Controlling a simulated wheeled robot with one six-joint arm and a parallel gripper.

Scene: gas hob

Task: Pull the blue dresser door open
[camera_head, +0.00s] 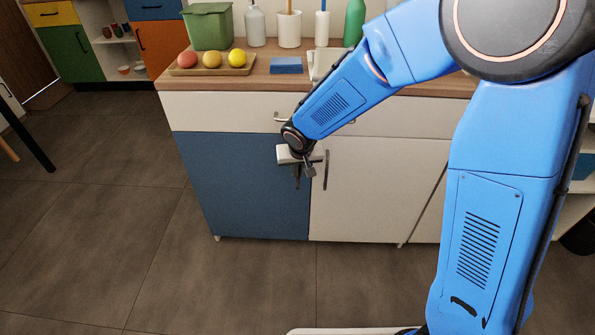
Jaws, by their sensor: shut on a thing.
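The blue dresser door (243,190) is the left lower door of a dresser with a wooden top. It looks closed, flush with the white front. My gripper (297,172) is at the door's upper right edge, where its handle is. The gripper is shut on the handle, which is mostly hidden behind the fingers and the wrist. My blue arm reaches in from the right of the picture.
A white door (365,190) with a dark vertical handle (326,170) is just right of my gripper. A white drawer (225,110) lies above. Fruit on a tray (212,71), a blue sponge (286,65) and bottles stand on the top. The floor (110,220) in front and left is clear.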

